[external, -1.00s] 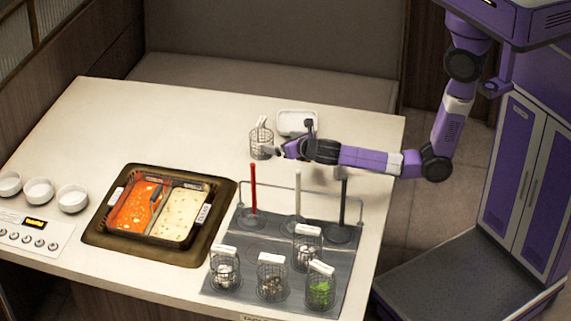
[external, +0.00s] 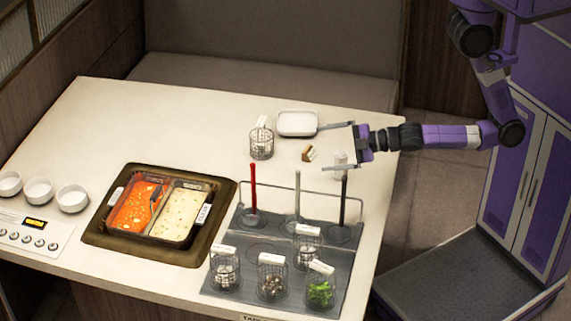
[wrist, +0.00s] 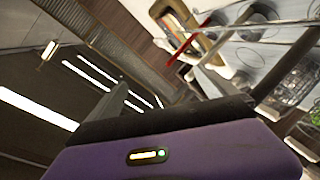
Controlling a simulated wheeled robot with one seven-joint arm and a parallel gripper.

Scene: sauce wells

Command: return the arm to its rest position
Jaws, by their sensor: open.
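My gripper (external: 338,147) is open and empty above the right part of the table, with its two fingers spread wide and pointing left. In the wrist view, the gripper's purple and black body fills the bottom, and a finger stands on either side. A wire basket with a white handle (external: 261,144) stands on the table to the left of my gripper, apart from it. My purple arm reaches back to the right, out past the table edge.
A white tray (external: 296,124) and a small brown block (external: 308,154) lie near the fingers. A rack (external: 262,223) with upright red, white and black ladles and several wire baskets is in front. A two-part pot (external: 168,208) sits left. The table's back left is clear.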

